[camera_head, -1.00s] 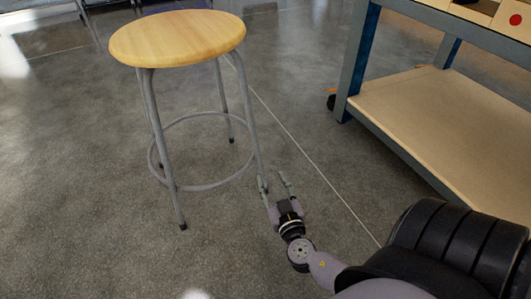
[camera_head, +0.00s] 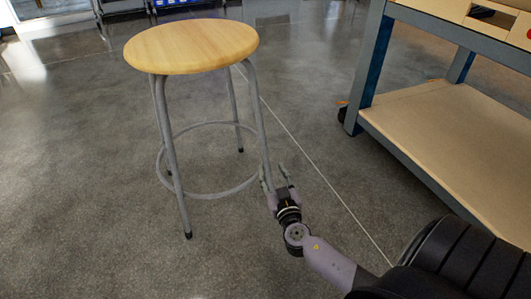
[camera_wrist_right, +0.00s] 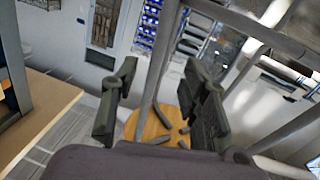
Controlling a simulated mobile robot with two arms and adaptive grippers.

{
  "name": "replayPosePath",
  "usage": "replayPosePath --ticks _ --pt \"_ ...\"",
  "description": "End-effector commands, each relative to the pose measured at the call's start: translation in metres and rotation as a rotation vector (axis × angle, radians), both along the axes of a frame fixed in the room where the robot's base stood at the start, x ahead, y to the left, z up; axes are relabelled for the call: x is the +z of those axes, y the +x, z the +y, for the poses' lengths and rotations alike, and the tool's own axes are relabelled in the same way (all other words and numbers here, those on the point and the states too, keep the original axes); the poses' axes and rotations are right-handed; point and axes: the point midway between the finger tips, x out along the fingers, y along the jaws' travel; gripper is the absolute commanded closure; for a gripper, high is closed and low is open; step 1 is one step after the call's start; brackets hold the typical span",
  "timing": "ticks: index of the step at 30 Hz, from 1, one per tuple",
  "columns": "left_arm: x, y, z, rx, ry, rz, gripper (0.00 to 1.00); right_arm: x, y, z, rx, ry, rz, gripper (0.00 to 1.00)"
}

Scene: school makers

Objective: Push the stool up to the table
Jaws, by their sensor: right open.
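The stool (camera_head: 190,48) has a round light-wood seat, grey metal legs and a ring low around them. It stands upright on the floor, left of the table (camera_head: 450,125), with a clear gap between them. My right gripper (camera_head: 274,173) is low at the stool's right front leg, open. In the right wrist view, a grey stool leg (camera_wrist_right: 160,78) runs between the spread fingers of this gripper (camera_wrist_right: 160,105); I cannot tell whether they touch it. The wooden seat (camera_wrist_right: 147,122) shows behind. My left gripper is not in view.
The table has a grey-blue frame, a low wooden shelf and a dark caster (camera_head: 343,115). Wooden trays (camera_head: 490,14) lie on its top. The floor between stool and table is clear, crossed by a pale line. Blue bins (camera_wrist_right: 150,20) stand in the background.

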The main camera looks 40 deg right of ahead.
Motion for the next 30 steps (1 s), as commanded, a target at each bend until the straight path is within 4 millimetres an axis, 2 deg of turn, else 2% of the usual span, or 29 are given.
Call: replayPosePath --ticks 3,9,15,21,30 --pt "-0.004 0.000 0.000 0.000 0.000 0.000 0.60 0.000 0.024 -0.010 0.000 -0.001 -0.004 0.59" --pt "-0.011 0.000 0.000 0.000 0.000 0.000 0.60 -0.001 0.059 -0.024 0.000 -0.002 -0.001 0.59" --pt "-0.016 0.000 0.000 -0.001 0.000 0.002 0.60 -0.001 0.083 -0.033 0.000 0.001 -0.001 0.59" --pt "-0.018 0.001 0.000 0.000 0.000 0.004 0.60 0.000 0.092 -0.037 0.001 -0.001 0.000 0.59" --pt "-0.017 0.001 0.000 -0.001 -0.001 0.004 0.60 0.000 0.092 -0.037 0.001 0.000 0.000 0.61"
